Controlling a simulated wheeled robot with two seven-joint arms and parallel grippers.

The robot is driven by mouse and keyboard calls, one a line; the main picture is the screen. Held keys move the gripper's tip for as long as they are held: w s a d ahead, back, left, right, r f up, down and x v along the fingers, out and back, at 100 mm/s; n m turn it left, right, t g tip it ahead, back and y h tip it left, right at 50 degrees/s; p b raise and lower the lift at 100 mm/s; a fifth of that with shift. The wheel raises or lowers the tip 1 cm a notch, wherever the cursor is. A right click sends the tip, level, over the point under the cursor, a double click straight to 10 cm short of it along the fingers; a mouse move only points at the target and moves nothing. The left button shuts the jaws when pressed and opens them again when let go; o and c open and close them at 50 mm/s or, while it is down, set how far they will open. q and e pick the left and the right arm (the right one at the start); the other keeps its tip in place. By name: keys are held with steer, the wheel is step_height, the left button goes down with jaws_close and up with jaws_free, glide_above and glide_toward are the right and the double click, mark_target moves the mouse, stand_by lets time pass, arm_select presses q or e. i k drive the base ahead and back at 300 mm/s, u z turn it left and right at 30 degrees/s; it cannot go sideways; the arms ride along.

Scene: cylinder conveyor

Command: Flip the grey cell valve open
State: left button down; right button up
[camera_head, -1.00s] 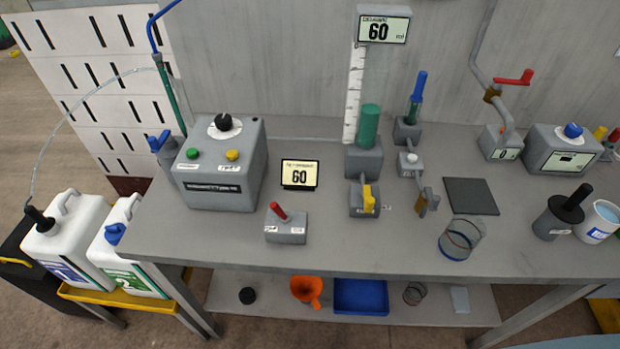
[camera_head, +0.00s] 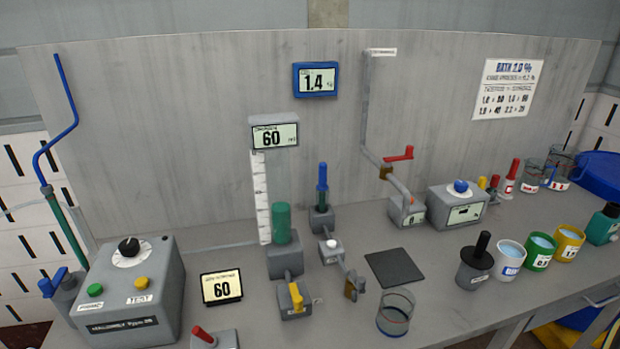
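No label I can read names the grey cell valve, and I cannot tell which fitting it is. A red valve handle (camera_head: 399,154) sits on a grey pipe at the back right, above a small grey block (camera_head: 407,211). A yellow lever (camera_head: 296,296) stands up on a grey block in front of the green cylinder (camera_head: 282,223). A brass-coloured fitting (camera_head: 351,287) sits at the end of a grey arm by a block with a white knob (camera_head: 331,244). A red lever (camera_head: 203,335) is on a grey box at the bottom edge, partly cut off. Neither gripper shows.
A grey control box (camera_head: 130,290) with green and yellow buttons stands at left. A dark square pad (camera_head: 395,267) and a clear glass beaker (camera_head: 395,314) are at centre right. A dark grey cup (camera_head: 475,268) and several coloured cups stand at right. The wall display (camera_head: 316,80) reads 1.4.

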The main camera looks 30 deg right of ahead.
mark_target(359, 282)
steer(key=z, duration=1.35)
steer(key=k, duration=1.3)
steer(key=u, duration=0.7)
steer(key=i, duration=1.35)
steer(key=z, duration=0.6)
